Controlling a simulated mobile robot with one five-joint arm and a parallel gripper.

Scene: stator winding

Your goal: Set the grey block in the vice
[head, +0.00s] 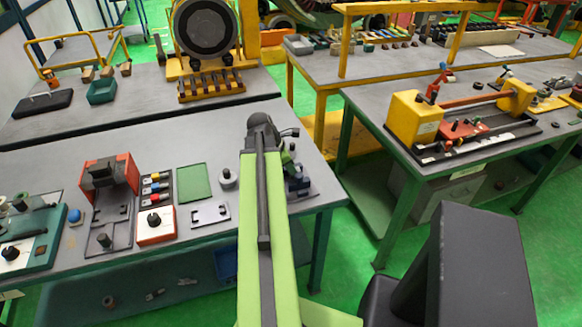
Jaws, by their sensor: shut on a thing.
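My light green arm reaches up the middle of the head view to the right end of the near workbench (215,250). My gripper (288,158) is at its far end, mostly hidden behind the dark wrist. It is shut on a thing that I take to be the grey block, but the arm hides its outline. A small dark device (299,186), possibly the vice, stands just right of the arm, near the bench's right edge. I cannot tell whether the held thing touches it.
A second bench (440,185) with a yellow machine stands right, across a green floor gap.

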